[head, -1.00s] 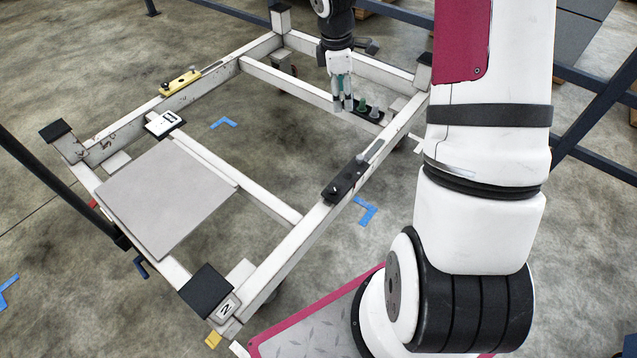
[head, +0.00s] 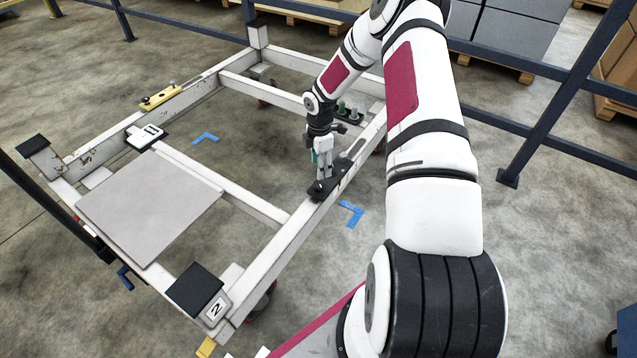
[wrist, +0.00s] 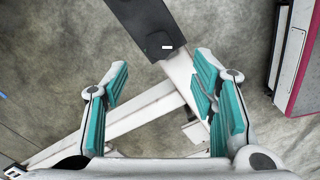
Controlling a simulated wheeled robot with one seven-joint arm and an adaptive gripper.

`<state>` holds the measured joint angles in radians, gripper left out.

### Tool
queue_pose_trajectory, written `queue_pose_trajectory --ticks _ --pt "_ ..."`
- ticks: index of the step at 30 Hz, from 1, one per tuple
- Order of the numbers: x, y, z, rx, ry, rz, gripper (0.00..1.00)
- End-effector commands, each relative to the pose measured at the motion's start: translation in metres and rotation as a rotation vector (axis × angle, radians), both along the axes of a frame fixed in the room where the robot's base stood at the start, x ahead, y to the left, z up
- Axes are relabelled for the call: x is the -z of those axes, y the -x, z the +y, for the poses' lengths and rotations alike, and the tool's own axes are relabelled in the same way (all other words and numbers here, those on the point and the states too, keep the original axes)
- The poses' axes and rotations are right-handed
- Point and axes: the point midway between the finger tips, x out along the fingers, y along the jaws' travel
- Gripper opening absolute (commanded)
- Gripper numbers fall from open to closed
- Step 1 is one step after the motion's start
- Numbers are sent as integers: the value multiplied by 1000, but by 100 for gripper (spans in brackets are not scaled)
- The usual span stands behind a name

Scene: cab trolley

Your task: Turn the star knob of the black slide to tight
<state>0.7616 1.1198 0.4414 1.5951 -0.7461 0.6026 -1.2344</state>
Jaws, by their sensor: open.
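The black slide (head: 333,190) sits on the near right rail of the trolley frame. A small dark knob-like shape (head: 318,187) shows on it in the head view, black on black and hard to make out. My gripper (head: 322,172) points down just above the slide in the head view. In the wrist view my gripper (wrist: 162,75) is open and empty, its teal-padded fingers apart over the white rail.
A yellow slide (head: 160,97) is on the far left rail. Green (head: 341,106) and grey (head: 353,114) pegs stand behind my gripper. A grey plate (head: 150,205) lies on the trolley's left part. Blue floor marks (head: 351,213) and dark railings surround it.

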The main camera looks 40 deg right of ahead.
Motion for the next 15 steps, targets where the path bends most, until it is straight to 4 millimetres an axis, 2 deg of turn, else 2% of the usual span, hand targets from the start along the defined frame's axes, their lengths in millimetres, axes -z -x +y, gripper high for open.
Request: queue_pose_trajectory --ticks 1,7,15 --pt "13 0 1 -1 -1 2 52" --pt "50 0 1 -1 0 1 52" --pt "78 -1 0 0 1 -1 52"
